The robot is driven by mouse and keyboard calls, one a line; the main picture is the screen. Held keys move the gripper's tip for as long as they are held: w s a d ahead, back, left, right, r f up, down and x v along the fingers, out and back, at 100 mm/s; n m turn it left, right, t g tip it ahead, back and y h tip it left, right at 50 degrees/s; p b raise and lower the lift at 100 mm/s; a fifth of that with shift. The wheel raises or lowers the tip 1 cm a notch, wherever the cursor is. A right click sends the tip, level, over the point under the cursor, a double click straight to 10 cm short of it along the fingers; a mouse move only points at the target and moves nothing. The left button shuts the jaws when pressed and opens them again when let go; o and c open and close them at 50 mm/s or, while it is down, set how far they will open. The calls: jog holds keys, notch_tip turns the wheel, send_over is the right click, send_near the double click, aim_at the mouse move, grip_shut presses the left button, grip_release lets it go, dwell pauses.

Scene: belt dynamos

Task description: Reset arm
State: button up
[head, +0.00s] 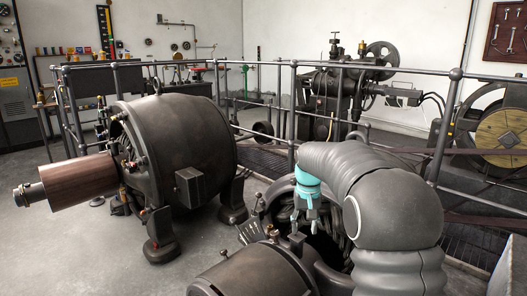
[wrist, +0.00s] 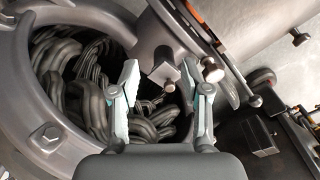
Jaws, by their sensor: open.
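My gripper (head: 305,212) hangs down from my dark, bent arm (head: 385,185), with a teal band at the wrist. It is over the front dynamo (head: 245,275). In the wrist view, my gripper (wrist: 164,82) has its two pale teal fingers spread apart. Dark coiled windings (wrist: 85,85) inside a round metal frame (wrist: 18,65) show behind and left of the fingers. A small metal block (wrist: 163,72) with a bolt shows between the fingers. Nothing is held. I cannot tell whether the fingers touch the machine.
A large dynamo (head: 180,145) with a brown cylinder (head: 78,183) stands at the left. Metal railings (head: 290,110) run behind my arm. A machine with a wheel (head: 505,130) stands at the right. Grey floor (head: 65,235) is clear at the lower left.

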jog(key=s+d+r+t, duration=0.2)
jog(key=s, duration=1.6)
jog(key=s+d+r+t, duration=0.1)
jog(key=s+r+t, duration=0.2)
jog(key=s, duration=1.5)
jog(key=shift+s+d, duration=0.3)
jog(key=shift+d, duration=0.05)
